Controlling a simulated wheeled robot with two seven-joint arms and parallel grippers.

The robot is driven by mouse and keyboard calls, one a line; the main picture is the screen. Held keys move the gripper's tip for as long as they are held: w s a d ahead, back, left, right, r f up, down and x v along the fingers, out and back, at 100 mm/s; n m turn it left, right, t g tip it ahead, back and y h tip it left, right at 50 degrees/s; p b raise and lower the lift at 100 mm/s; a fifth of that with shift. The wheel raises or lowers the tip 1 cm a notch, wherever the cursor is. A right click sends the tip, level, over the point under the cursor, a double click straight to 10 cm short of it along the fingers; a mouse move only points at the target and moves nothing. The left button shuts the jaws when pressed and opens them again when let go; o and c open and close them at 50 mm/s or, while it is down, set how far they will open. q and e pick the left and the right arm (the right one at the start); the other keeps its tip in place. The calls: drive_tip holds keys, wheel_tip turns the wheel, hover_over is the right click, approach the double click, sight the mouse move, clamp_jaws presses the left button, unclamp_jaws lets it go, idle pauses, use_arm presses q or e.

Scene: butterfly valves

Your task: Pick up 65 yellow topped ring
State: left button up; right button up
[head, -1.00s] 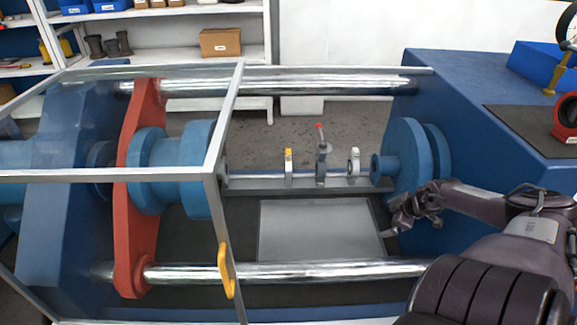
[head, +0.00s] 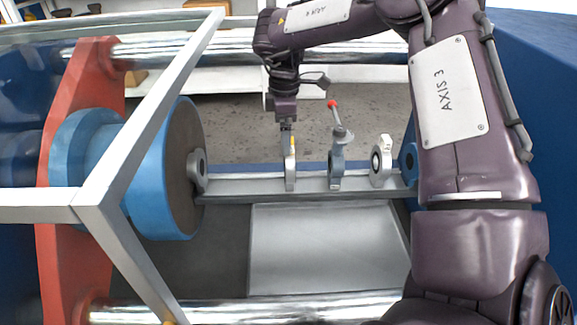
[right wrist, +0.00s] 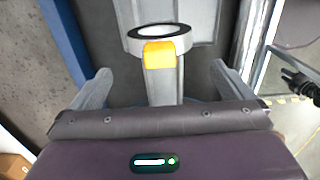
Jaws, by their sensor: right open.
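The yellow topped ring (head: 290,172) is a thin light ring standing upright on the grey rail, left of the valve with the red-knobbed lever. My right gripper (head: 287,129) points down right above it. In the right wrist view the yellow top (right wrist: 160,55) and the white ring with its black inner edge (right wrist: 160,36) lie between the two spread fingers of my right gripper (right wrist: 160,76). The fingers are open, with a gap on each side of the ring. Whether they reach down past its top is unclear. My left gripper is not in view.
The red-knobbed valve (head: 336,160) and a white ring (head: 381,160) stand on the rail (head: 240,187) to the right. A blue cylinder (head: 170,170) and a metal frame (head: 150,125) are at the left. A grey plate (head: 325,250) lies in front.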

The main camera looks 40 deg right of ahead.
sight(290, 161)
drive_tip(key=shift+s+f, duration=0.3)
drive_tip(key=shift+f, duration=0.45)
drive_tip(key=f, duration=0.4)
drive_tip(key=shift+s+d+f, duration=0.15)
drive_tip(key=shift+d+f, duration=0.05)
drive_tip(key=shift+d, duration=0.2)
drive_tip(key=shift+f, duration=0.4)
drive_tip(key=c, duration=1.1)
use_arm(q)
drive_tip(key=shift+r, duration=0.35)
use_arm(e)
drive_tip(key=shift+r, duration=0.1)
drive_tip(key=shift+r, duration=0.1)
